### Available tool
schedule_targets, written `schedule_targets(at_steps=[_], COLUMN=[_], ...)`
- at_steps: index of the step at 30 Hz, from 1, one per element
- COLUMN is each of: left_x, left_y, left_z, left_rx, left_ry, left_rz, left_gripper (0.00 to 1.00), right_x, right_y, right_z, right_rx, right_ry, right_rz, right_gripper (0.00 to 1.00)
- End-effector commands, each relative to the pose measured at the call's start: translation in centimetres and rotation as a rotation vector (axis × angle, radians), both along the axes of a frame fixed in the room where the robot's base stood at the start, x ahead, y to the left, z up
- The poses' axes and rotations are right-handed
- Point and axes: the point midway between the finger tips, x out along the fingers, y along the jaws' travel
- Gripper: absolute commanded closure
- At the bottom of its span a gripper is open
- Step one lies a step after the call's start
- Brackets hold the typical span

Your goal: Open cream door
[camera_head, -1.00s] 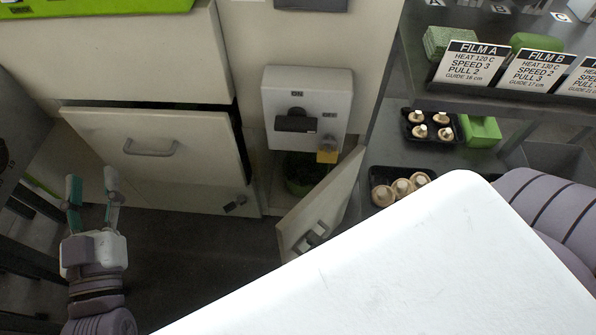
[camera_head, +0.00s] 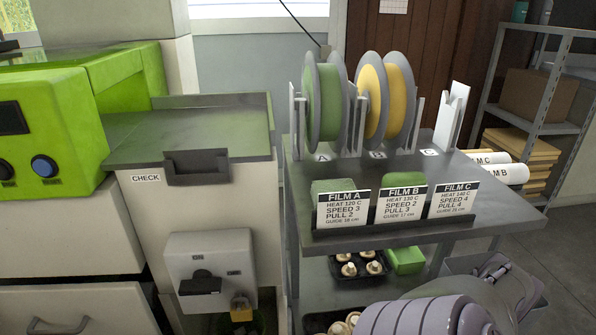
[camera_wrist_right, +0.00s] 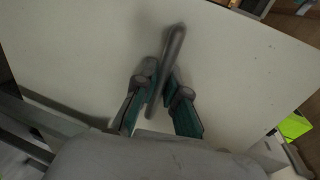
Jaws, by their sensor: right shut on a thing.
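In the right wrist view a large cream panel, the door (camera_wrist_right: 80,50), fills most of the picture. A grey bar handle (camera_wrist_right: 176,42) stands out from it. My right gripper (camera_wrist_right: 160,82) has its teal and grey fingers on both sides of the handle and is shut on it. In the head view my purple right arm crosses the lower right, with its gripper out of the picture. The cream door and my left gripper are not in the head view now.
A cream cabinet with a switch box (camera_head: 209,262) and a yellow padlock (camera_head: 241,308) stands at left centre. A green machine (camera_head: 50,130) is at far left. A grey cart (camera_head: 480,215) holds film spools, label cards and mushroom trays.

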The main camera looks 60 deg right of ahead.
Motion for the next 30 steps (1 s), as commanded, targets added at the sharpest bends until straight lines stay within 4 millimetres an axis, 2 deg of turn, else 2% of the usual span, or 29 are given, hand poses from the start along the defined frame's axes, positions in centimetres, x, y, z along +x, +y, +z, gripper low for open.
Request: schedule_targets(at_steps=[12, 13, 15, 25, 30], left_x=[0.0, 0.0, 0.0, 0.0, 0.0], left_y=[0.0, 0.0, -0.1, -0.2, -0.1], left_z=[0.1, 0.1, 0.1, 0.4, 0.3], left_rx=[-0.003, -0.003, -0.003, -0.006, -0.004], left_ry=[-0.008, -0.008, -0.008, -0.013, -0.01], left_rz=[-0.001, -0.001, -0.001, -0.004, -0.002], left_gripper=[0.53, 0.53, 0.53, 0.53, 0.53], right_x=[-0.2, -0.2, -0.2, -0.3, -2.2], right_y=[-0.1, -0.1, -0.1, -0.3, -1.5], right_z=[-0.1, -0.1, -0.1, 0.0, 0.4], right_rx=[-0.001, -0.001, -0.001, -0.002, -0.004], right_ry=[0.003, 0.003, 0.003, 0.002, 0.005], right_rz=[0.008, 0.008, 0.007, 0.006, 0.007], right_gripper=[1.0, 0.86, 0.78, 0.78, 0.78])
